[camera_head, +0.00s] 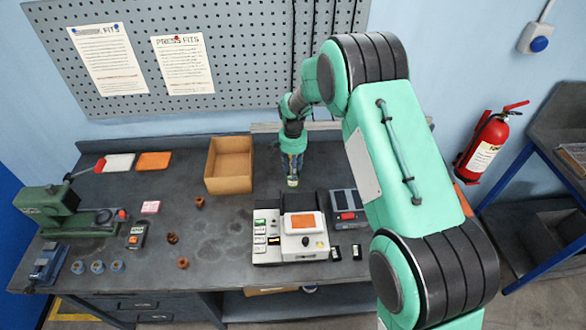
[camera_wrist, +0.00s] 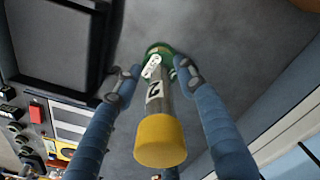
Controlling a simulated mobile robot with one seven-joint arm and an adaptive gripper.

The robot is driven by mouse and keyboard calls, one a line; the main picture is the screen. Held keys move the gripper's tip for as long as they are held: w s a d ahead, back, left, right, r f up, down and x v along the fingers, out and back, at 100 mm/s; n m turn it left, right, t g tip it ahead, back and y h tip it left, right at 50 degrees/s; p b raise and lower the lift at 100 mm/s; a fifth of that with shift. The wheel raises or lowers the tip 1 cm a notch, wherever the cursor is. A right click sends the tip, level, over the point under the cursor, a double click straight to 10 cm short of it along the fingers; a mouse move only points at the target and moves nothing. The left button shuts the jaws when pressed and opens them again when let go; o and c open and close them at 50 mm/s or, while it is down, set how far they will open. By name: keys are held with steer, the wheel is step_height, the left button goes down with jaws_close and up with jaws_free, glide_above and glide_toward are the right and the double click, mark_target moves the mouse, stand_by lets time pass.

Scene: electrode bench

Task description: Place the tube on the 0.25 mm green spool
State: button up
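In the wrist view, a grey tube (camera_wrist: 158,108) with a yellow end (camera_wrist: 160,141) towards the camera and a numbered white label stands between my fingers. Its far end meets a green spool (camera_wrist: 157,50) with a white tag; the tag's print is too small to read. My gripper (camera_wrist: 153,80) has a blue finger on each side of the tube, with a narrow gap showing on both sides, so it looks open around it. In the head view, my gripper (camera_head: 292,172) points down at the bench back, right of the cardboard box. The green spool (camera_head: 292,183) shows just below it.
The open cardboard box (camera_head: 229,186) stands left of my gripper. A white device with an orange screen (camera_head: 303,224) and a dark device (camera_head: 347,206) stand in front. Several small brown rings lie left on the bench (camera_head: 215,270). A pegboard (camera_head: 225,50) rises behind.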

step_height(320, 180, up, 11)
steer(key=shift+r, duration=0.65)
stand_by(1.0)
